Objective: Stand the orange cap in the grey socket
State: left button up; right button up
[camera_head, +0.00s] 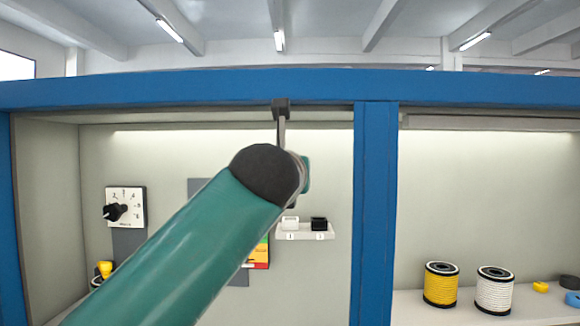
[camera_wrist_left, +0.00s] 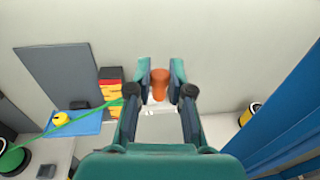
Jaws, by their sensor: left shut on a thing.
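My left gripper (camera_wrist_left: 161,74) is shut on the orange cap (camera_wrist_left: 160,86), which shows between its fingers in the left wrist view. In the head view my own arm hides the cap and most of the gripper. A small white shelf (camera_head: 305,236) on the back wall carries a light grey-white socket (camera_head: 289,223) on the left and a black one (camera_head: 319,223) on the right, with number labels below. In the left wrist view a pale surface shows below the cap, partly hidden by the gripper. I cannot tell the gap between cap and socket. My right gripper is in neither view.
A blue post (camera_head: 374,210) stands right of the shelf, and a blue beam (camera_head: 200,88) runs above. Yellow (camera_head: 441,284) and white (camera_head: 494,288) spools stand in the right bay.

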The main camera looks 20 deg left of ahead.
pick_arm(q)
jog(key=s+a+f+b, duration=0.2)
jog(key=a+f, duration=0.5)
jog(key=a, duration=0.1)
jog(key=s+a+f+b, duration=0.2)
jog(key=s+a+f, duration=0.1)
jog(key=a+f, duration=0.5)
jog(key=s+a+f+b, duration=0.2)
jog(key=s+a+f, duration=0.1)
jog(key=a+f, duration=0.5)
jog(key=shift+a+f, duration=0.15)
jog(key=shift+a, duration=0.35)
jog(key=a, duration=0.1)
jog(key=a+f, duration=0.1)
jog(key=a, duration=0.1)
jog(key=shift+w+a+f, duration=0.1)
jog(key=shift+a+f, duration=0.15)
jog(key=shift+f, duration=0.15)
jog(key=shift+d+f+b, duration=0.1)
jog(key=shift+f+b, duration=0.55)
jog(key=shift+b, duration=0.4)
jog(key=shift+f+b, duration=1.05)
jog(key=shift+b, duration=0.05)
jog(key=shift+f, duration=0.3)
jog(key=o, duration=0.9)
